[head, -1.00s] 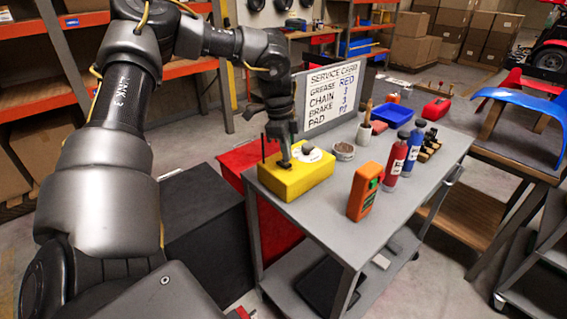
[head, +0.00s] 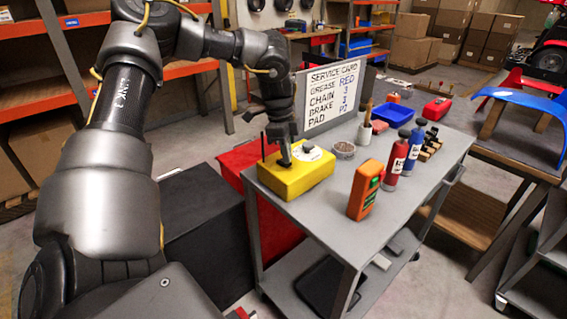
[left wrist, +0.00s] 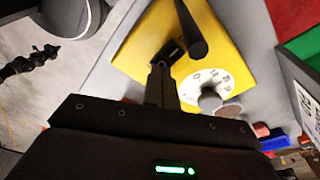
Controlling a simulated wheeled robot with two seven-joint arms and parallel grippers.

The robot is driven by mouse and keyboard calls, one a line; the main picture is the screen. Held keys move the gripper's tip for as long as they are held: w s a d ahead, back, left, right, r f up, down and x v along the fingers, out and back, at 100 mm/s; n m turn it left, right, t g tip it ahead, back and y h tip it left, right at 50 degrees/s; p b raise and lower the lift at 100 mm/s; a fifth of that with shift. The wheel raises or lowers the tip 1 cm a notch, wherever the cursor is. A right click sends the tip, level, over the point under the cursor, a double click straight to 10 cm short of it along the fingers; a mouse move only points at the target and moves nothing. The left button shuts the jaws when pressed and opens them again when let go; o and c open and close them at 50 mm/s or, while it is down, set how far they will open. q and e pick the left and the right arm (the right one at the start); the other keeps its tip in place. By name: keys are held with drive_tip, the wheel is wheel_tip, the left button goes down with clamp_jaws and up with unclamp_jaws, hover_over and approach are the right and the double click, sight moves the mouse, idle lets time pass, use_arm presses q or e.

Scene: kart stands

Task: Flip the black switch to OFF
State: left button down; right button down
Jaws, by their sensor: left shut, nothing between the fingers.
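A yellow box (head: 297,178) stands on the near left corner of the grey cart. Its top carries a white dial with a grey knob (left wrist: 210,101) and a thin black upright rod (left wrist: 190,28). A small black switch (left wrist: 170,52) shows on the box top in the left wrist view. My left gripper (head: 285,160) points down over the box, its fingers shut and empty. The fingertips (left wrist: 159,70) are right beside the switch and partly cover it; I cannot tell whether they touch. The switch's setting cannot be read. My right gripper is not in view.
On the grey cart (head: 330,232) stand an orange meter (head: 364,190), red bottle (head: 395,160), blue bottle (head: 415,147), a small bowl (head: 344,150) and a service card sign (head: 333,92) behind. A red container (head: 240,160) is left of the box.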

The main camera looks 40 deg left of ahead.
use_arm(q)
drive_tip(key=shift+f+b, duration=0.35)
drive_tip(key=shift+f, duration=0.05)
drive_tip(key=shift+r, duration=0.1)
drive_tip(key=shift+r+p, duration=0.55)
drive_tip(key=shift+r, duration=0.25)
drive_tip(key=shift+r+p, duration=1.4)
drive_tip(key=shift+r, duration=1.25)
